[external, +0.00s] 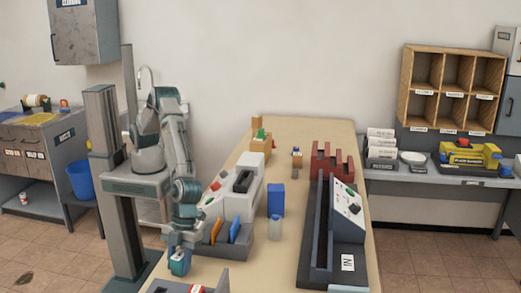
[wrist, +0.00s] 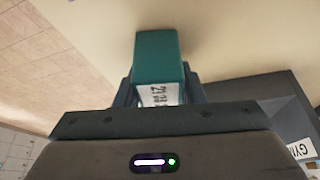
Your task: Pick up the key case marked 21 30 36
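A teal key case (wrist: 157,55) with a white label stands out between the fingers of my gripper (wrist: 158,92) in the wrist view. The label shows 21 and part of a 3; the rest is hidden by the gripper body. The fingers sit against both sides of the case, so my gripper looks shut on it. In the external view my gripper (external: 180,264) points down at the table's near left edge, with the small case (external: 180,268) at its tip. I cannot tell whether the case touches the table.
The long table (external: 290,135) holds a grey tray with orange and blue folders (external: 232,245) close right of my gripper. A grey open box (external: 208,282) is in front. A long dark machine (external: 330,235) and a red rack (external: 333,163) stand farther right.

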